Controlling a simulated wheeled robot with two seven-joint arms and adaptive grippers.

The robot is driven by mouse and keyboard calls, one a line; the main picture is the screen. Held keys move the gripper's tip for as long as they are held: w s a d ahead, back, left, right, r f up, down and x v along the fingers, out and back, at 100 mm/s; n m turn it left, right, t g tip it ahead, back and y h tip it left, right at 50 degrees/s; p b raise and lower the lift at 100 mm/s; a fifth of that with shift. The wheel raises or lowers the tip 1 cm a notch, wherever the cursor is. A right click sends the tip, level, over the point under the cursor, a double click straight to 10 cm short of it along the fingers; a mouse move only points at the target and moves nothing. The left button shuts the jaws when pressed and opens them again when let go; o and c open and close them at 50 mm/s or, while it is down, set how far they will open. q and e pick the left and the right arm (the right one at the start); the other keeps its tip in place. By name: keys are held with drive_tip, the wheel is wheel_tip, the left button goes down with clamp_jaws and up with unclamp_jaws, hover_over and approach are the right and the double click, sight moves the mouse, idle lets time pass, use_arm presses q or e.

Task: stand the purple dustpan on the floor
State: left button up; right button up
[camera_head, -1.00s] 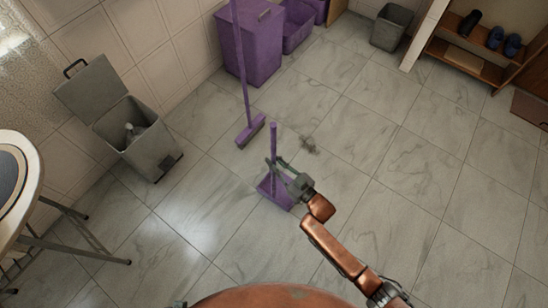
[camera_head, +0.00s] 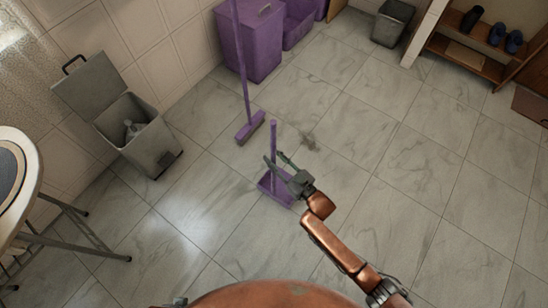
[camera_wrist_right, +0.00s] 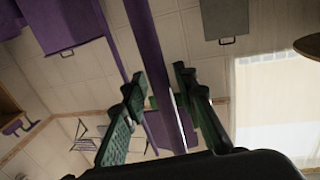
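The purple dustpan (camera_head: 274,192) is on the tiled floor in the head view, its pan low and its long handle pointing up. My right gripper (camera_head: 277,161) is at the handle, with its fingers spread on either side of it. In the right wrist view the purple handle (camera_wrist_right: 158,65) runs between the two separated fingers of my right gripper (camera_wrist_right: 160,93); a gap shows beside it. A small grey-green piece at the bottom edge of the head view may be my left gripper (camera_head: 180,301); its fingers cannot be made out.
A purple broom (camera_head: 246,100) stands just beyond the dustpan. A purple hamper (camera_head: 255,45) is at the back wall. The floor to the right is clear.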

drive_tip(key=shift+o, duration=0.7)
drive_tip(key=shift+d+f, duration=0.1)
drive_tip(key=shift+f, duration=0.05)
drive_tip(key=shift+s+d, duration=0.1)
drive_tip(key=shift+s, duration=0.05)
drive_tip(key=v, duration=1.1)
drive_tip(key=shift+s+d, duration=0.2)
